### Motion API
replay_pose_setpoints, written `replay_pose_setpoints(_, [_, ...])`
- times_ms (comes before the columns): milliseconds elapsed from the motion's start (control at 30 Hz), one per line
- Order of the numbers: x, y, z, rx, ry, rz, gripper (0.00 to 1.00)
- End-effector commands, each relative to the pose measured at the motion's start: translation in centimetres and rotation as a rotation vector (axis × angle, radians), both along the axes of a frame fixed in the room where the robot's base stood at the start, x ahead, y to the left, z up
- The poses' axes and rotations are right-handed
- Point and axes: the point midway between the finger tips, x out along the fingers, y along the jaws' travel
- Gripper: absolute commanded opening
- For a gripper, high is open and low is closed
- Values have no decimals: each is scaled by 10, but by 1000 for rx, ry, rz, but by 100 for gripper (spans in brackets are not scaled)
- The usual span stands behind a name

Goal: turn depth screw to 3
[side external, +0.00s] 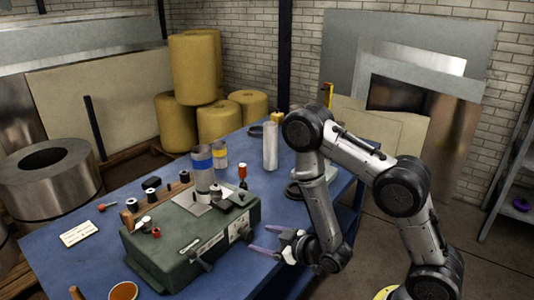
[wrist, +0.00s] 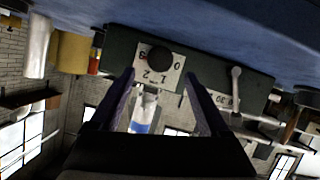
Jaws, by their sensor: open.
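The green machine box (side external: 175,262) sits on the blue table. On its front face a round black knob (wrist: 160,57), which looks like the depth screw, stands on a white scale plate (wrist: 147,78) with the figures 0, 1, 2 and 3. No pointer mark on the knob can be made out. In the side view the plate (side external: 240,231) is small and at the face's right end. My gripper (side external: 258,238) is open, its purple fingers pointing at that face. In the wrist view my gripper (wrist: 161,76) has one finger on each side of the knob, apart from it and empty.
A lever (wrist: 236,80) with its own scale is on the same face, beside the knob plate. A grey pipe (side external: 203,168) with a blue band stands on the box top. A pale cylinder (side external: 270,146) stands behind. Small tools and a card (side external: 79,233) lie left.

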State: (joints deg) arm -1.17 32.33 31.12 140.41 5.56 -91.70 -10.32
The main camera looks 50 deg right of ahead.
Motion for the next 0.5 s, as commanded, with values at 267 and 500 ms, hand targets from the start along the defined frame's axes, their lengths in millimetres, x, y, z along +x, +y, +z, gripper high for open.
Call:
replay_pose_setpoints(267, [-48, 5, 20, 1, -1, 2, 80])
replay_pose_setpoints(500, [-49, 2, 52, 6, -86, -12, 80])
